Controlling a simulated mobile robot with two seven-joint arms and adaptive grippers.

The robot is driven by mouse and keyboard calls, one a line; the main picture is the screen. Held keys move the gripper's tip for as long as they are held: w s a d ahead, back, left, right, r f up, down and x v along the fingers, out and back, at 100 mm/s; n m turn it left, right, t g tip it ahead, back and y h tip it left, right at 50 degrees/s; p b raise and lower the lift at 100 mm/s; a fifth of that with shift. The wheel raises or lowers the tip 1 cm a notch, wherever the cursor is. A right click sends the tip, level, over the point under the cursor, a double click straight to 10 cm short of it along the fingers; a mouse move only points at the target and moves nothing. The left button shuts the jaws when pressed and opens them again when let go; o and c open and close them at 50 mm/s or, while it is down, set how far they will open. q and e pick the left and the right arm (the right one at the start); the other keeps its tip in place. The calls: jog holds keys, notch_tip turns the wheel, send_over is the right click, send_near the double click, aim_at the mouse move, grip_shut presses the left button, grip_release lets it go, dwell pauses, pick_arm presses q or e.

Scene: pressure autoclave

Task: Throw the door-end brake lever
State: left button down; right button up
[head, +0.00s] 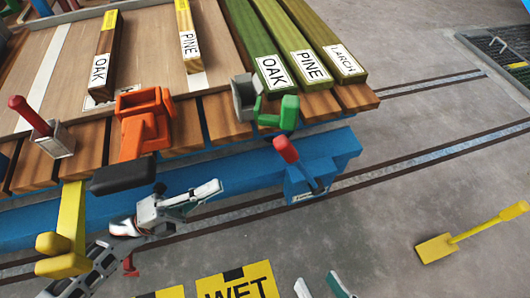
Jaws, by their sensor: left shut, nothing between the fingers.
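A lever with a red grip (286,150) rises from a blue bracket (304,187) on the near side of the blue trolley frame, leaning up and left. Its dark shaft runs down to the bracket. My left gripper (220,187) is shut and empty, left of this lever and apart from it, pointing right towards the bracket. My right gripper (321,286) only just shows at the bottom edge, below the bracket. Its two fingertips are apart, with nothing visible between them. The rest of it is out of frame.
Another red-gripped lever (30,115) stands on the deck at left. An orange clamp (143,122) and a green clamp (288,113) sit on the deck edge. A yellow post (72,220) and black pad (123,177) are near my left arm. Floor right of the trolley is mostly clear.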

pick_arm(q)
jog(key=shift+r, duration=0.1)
pick_arm(e)
jog(key=shift+r, duration=0.1)
pick_arm(q)
jog(key=shift+d, duration=0.15)
jog(key=x, duration=1.3)
jog(key=shift+d+r, duration=0.2)
jog(key=shift+d, duration=0.1)
pick_arm(e)
jog(key=shift+d+n, duration=0.3)
pick_arm(q)
jog(key=shift+w, duration=0.1)
jog(key=shift+p, duration=0.3)
